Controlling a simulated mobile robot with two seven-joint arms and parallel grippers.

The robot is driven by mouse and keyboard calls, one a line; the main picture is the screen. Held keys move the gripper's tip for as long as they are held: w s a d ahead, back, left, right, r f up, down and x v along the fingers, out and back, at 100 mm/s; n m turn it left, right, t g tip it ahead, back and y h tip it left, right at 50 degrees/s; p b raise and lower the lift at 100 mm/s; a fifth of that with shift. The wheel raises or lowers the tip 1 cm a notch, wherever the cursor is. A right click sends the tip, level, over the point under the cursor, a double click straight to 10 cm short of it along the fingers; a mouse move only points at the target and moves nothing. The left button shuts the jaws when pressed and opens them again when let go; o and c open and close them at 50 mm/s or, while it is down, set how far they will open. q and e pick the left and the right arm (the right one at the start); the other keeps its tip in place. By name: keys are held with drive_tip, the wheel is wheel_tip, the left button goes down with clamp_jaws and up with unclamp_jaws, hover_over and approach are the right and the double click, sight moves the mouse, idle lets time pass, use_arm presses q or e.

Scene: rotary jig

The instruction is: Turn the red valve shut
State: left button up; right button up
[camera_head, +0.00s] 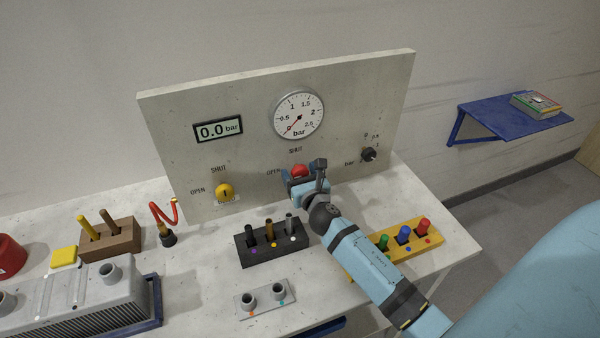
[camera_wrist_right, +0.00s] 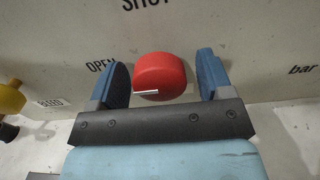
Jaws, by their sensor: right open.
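The red valve (camera_head: 300,170) is a round red knob on the upright grey panel, with OPEN to its left and SHUT above it. In the right wrist view the red valve (camera_wrist_right: 160,75) shows a white line near its lower left, lying roughly level. My right gripper (camera_head: 302,182) is in front of the valve and partly hides it. In the right wrist view my right gripper (camera_wrist_right: 163,82) is open, one blue finger on each side of the knob, with gaps visible to both. Whether the tips reach around the knob is hard to tell. My left gripper is not in view.
A yellow valve (camera_head: 224,191) sits left on the panel (camera_head: 255,160), and a small black knob (camera_head: 369,154) right. The gauge (camera_head: 298,114) points near 0; the display (camera_head: 218,130) reads 0.0 bar. A black block (camera_head: 272,257) and a yellow block (camera_head: 425,239) with pegs stand nearby.

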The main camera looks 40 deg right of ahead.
drive_tip(key=c, duration=0.9)
drive_tip(key=shift+m, duration=0.4)
drive_tip(key=m, duration=0.8)
drive_tip(key=shift+a+r+b, duration=0.1)
drive_tip(key=shift+b, duration=0.25)
drive_tip(key=m, duration=0.5)
drive_tip(key=shift+r+m, duration=0.1)
drive_tip(key=shift+m, duration=2.1)
